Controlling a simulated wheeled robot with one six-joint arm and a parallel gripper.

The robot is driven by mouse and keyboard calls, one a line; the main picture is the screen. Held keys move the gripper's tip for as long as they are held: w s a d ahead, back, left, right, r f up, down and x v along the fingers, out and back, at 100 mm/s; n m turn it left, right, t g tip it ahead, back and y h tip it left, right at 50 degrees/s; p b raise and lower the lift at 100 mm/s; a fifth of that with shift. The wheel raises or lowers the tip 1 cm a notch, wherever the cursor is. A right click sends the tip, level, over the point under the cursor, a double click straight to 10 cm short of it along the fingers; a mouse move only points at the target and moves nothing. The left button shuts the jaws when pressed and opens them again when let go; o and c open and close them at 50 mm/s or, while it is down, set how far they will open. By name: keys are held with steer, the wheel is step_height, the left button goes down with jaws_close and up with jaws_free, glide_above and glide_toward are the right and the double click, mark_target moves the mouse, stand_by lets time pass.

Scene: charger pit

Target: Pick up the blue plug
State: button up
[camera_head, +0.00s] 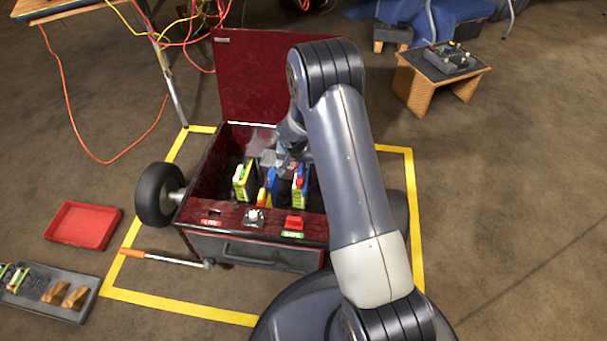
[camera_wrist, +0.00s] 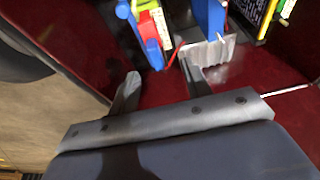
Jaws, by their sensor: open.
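My gripper (camera_head: 275,159) is over the open dark red box, its two fingers apart and empty. In the wrist view, the gripper (camera_wrist: 160,76) has a gap between its fingers. A blue piece with red and yellow parts (camera_wrist: 151,48) lies just beyond that gap. A second blue piece (camera_wrist: 210,18) stands in a grey metal holder (camera_wrist: 212,52), past the right finger. In the head view, a blue piece (camera_head: 272,178) shows inside the box below my gripper. I cannot tell which blue piece is the plug. My arm hides part of the box's right side.
The box (camera_head: 216,266) has a raised lid (camera_head: 245,75) behind. Yellow-green modules (camera_head: 240,183) stand inside. A red switch (camera_head: 293,223) is on its front ledge. A red tray (camera_head: 82,226) and an orange-handled tool (camera_head: 165,258) lie on the left floor.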

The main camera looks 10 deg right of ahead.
mark_target(300, 170)
steer(key=x, duration=0.2)
steer(key=shift+d+f+b, duration=0.1)
steer(key=shift+f+b, duration=0.15)
steer(key=shift+b, duration=0.05)
steer(key=b+x, duration=0.2)
steer(key=x, duration=0.3)
steer(key=shift+s+d+f, duration=0.1)
steer(key=shift+s+d, duration=0.05)
jaws_close()
step_height(300, 170, up, 10)
steer(key=p, duration=0.3)
steer(key=shift+p, duration=0.3)
